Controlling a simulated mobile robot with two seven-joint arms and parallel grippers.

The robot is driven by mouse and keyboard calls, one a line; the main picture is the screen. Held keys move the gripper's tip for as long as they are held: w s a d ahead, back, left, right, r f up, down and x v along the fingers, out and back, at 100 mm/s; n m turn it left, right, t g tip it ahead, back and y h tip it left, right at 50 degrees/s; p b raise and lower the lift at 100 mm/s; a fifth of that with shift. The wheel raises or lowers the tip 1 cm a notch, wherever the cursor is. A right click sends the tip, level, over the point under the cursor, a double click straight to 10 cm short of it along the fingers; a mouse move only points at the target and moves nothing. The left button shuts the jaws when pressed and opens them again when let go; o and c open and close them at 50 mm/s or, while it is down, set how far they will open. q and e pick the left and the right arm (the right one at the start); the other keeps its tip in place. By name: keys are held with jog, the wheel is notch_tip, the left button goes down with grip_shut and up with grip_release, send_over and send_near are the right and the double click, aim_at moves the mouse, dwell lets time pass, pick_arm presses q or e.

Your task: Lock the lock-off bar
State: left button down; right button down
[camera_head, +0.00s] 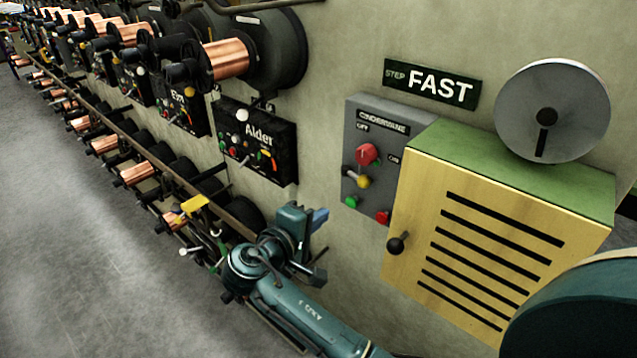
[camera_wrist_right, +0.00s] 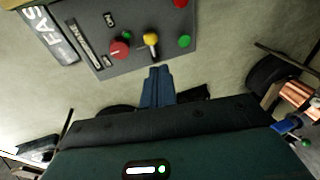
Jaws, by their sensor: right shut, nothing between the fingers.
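No part is labelled as the lock-off bar, so I cannot tell for certain which one it is. A grey control box (camera_head: 355,135) marked CINDERWANE, with OFF and ON labels, is on the wall; it also shows in the right wrist view (camera_wrist_right: 95,45). It carries a red knob (camera_head: 367,154), a short grey bar (camera_head: 352,174) beside a yellow knob (camera_head: 363,182), a green button (camera_head: 351,202) and a red button (camera_head: 383,217). My right gripper (camera_head: 319,219) is shut and empty, below and left of the box and apart from it. Its blue fingers (camera_wrist_right: 158,85) point toward the box.
A black Alder panel (camera_head: 262,165) is left of the box. Copper spools (camera_head: 228,58) line the wall. Grey floor (camera_head: 70,220) is clear at left.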

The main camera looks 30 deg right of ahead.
jog(key=r, duration=0.1)
jog(key=p, duration=0.3)
send_near(360, 184)
jog(key=shift+h, duration=0.3)
jog(key=x, duration=0.5)
jog(key=shift+w+d+f, duration=0.15)
jog(key=shift+d, duration=0.15)
jog(key=shift+w+d+f, duration=0.25)
jog(key=shift+w+d, duration=0.05)
jog(key=shift+d, duration=0.2)
pick_arm(q)
jog(key=shift+s+a+r, duration=0.1)
jog(key=shift+a+r, duration=0.2)
jog(key=shift+r, duration=0.1)
